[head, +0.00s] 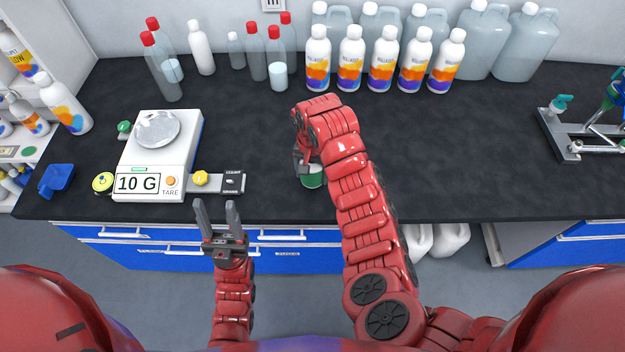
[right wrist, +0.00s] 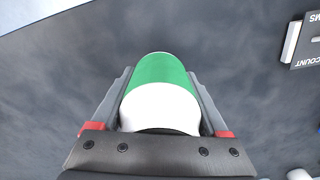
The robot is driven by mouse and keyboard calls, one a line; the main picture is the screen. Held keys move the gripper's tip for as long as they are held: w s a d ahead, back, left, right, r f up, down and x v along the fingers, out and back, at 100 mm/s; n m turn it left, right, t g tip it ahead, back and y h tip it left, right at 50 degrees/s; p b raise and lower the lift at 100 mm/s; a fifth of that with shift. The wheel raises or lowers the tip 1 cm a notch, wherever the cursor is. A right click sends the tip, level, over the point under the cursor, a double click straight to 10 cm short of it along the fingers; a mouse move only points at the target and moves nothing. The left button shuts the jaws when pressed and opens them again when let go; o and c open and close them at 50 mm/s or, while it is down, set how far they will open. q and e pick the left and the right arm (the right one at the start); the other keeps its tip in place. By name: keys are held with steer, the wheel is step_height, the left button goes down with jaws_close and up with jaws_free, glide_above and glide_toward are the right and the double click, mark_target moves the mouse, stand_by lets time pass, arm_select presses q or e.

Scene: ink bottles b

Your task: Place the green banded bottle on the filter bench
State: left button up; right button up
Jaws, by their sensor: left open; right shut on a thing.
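The green banded bottle (head: 313,181) is mostly hidden behind my right gripper (head: 304,165) in the head view, over the dark bench top (head: 460,160) near its front edge. In the right wrist view, the bottle (right wrist: 162,85) shows a wide green band and a white part, between the two fingers of my right gripper, which is shut on it. I cannot tell whether the bottle touches the bench top. My left gripper (head: 217,215) is open and empty, in front of the bench's front edge.
A white scale (head: 157,180) reading 10 G stands at left, with a small grey counter device (head: 231,183) beside it. Several white bottles (head: 350,60) line the back. A metal stand with green-capped parts (head: 575,148) is at right. The bench top right of my right arm is clear.

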mark_target(312, 179)
steer(key=shift+w, duration=0.25)
steer(key=shift+f+p, duration=0.55)
steer(key=shift+p, duration=0.05)
steer(key=shift+f+p, duration=0.4)
steer(key=shift+f, duration=0.8)
